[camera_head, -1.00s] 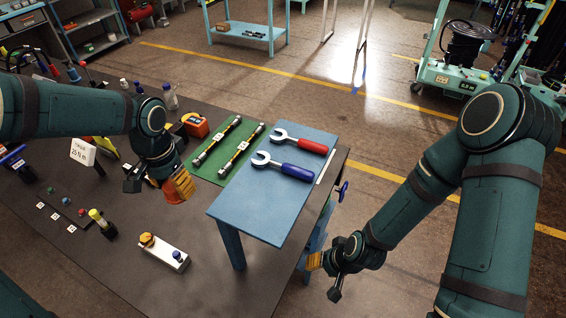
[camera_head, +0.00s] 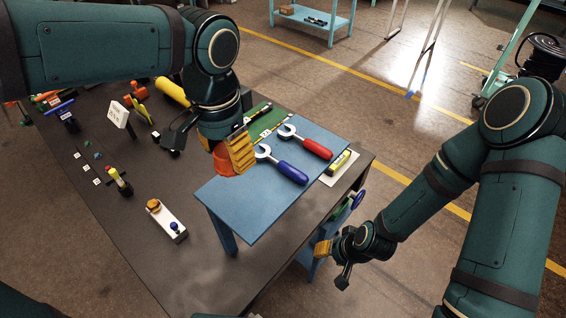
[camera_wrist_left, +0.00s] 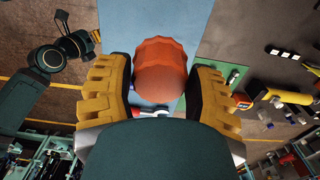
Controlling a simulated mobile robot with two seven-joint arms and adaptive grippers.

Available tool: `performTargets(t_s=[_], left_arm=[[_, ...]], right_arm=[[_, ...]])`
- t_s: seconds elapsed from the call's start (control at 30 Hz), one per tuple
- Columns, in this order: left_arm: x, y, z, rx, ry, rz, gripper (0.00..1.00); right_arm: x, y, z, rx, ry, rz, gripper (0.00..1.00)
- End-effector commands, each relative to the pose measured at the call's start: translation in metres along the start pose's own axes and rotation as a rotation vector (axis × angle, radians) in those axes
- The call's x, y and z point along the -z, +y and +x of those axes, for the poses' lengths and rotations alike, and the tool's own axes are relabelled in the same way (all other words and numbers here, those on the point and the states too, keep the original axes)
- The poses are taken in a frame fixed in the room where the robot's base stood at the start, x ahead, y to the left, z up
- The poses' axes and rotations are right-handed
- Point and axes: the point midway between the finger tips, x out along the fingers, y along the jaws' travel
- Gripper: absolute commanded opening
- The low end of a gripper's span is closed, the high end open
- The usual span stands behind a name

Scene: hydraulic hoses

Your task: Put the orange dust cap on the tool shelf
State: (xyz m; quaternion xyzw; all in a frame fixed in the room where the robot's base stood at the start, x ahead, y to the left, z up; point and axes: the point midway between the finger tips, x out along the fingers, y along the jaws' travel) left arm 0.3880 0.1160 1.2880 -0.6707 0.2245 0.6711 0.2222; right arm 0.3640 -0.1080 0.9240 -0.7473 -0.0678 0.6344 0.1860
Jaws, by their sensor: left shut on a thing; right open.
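The orange dust cap (camera_head: 221,167) is held between the yellow finger pads of my left gripper (camera_head: 232,160), which is shut on it. In the left wrist view the cap (camera_wrist_left: 160,68) sits between both fingers, with the blue surface behind it. The tool shelf (camera_head: 240,210) is the raised blue board on the dark bench. My left gripper is above its back left edge; I cannot tell the height gap. My right gripper (camera_head: 333,262) is open and empty, low at the right of the bench.
A red-handled wrench (camera_head: 313,147) and a blue-handled wrench (camera_head: 290,172) lie on the shelf's back half. Its front half is clear. A white block with two knobs (camera_head: 168,222) stands left of it. The green mat (camera_head: 262,112) behind is partly hidden by my arm.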

Motion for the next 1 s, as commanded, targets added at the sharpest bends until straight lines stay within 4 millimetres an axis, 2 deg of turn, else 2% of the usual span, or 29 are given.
performTargets(t_s=[0.13, 0.23, 0.5, 0.67, 0.9, 1.0], left_arm=[[-0.001, 0.009, -0.007, 0.0, 0.0, 0.015, 0.4], [-0.002, 0.012, -0.005, 0.0, -0.002, 0.019, 0.4], [-0.003, 0.012, 0.041, -0.002, -0.005, 0.021, 0.4], [-0.002, 0.012, 0.054, -0.001, -0.003, 0.02, 0.4], [-0.002, 0.012, 0.085, -0.002, -0.004, 0.019, 0.4], [-0.002, 0.011, 0.091, -0.001, -0.003, 0.02, 0.4]], right_arm=[[0.0, 0.0, 0.0, 0.0, 0.0, 0.0, 0.47], [0.0, 0.0, 0.0, 0.0, 0.0, 0.0, 0.47], [-0.001, 0.001, 0.003, 0.0, 0.0, 0.0, 0.47], [-0.001, 0.001, 0.004, 0.0, 0.0, 0.0, 0.47], [-0.001, 0.003, 0.006, 0.0, 0.0, 0.001, 0.47], [-0.001, 0.003, 0.006, 0.0, 0.001, 0.001, 0.47]])
